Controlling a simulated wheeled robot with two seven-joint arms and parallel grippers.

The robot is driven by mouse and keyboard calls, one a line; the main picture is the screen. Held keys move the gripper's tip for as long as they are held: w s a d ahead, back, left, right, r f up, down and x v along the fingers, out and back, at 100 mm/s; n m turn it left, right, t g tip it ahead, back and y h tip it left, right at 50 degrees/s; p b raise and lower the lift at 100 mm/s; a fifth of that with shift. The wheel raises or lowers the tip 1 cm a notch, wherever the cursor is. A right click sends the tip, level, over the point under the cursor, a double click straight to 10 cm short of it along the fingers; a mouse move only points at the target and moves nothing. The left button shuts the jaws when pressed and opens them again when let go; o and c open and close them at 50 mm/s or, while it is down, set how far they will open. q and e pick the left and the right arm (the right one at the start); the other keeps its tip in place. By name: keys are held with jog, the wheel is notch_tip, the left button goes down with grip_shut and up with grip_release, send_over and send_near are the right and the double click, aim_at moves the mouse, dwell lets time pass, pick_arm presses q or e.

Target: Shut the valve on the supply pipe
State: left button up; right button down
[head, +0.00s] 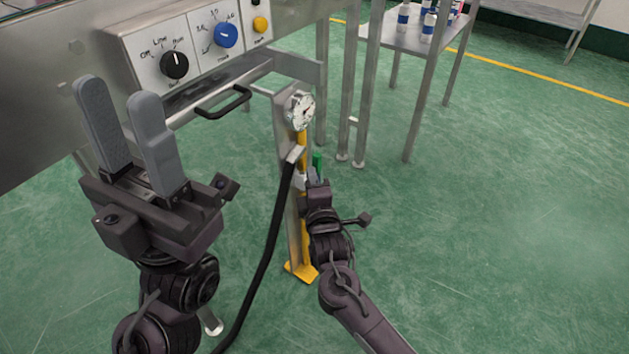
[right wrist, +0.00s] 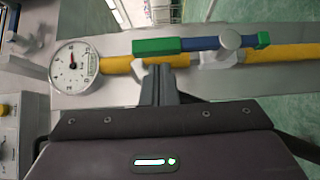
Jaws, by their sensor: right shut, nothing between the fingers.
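The yellow supply pipe (head: 302,147) stands upright beside the machine; it runs sideways across the right wrist view (right wrist: 118,67). The valve handle (right wrist: 198,44), blue with green ends, lies parallel to the pipe, and its green part (head: 318,161) shows in the head view. My right gripper (right wrist: 162,70) is shut and empty, its fingertips close to the pipe and just under the handle's longer green end; I cannot tell whether they touch. In the head view my right gripper (head: 316,182) partly hides the valve. My left gripper (head: 121,97) is raised, open and empty.
A round gauge (head: 299,109) tops the pipe, also seen in the right wrist view (right wrist: 75,66). A black hose (head: 272,232) hangs left of it. A control panel (head: 190,55) with knobs and a black handle (head: 222,103) are nearby. The green floor (head: 480,220) at right is clear.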

jog(key=shift+w+d, duration=0.25)
jog(key=shift+w, duration=0.1)
jog(key=shift+r, duration=0.1)
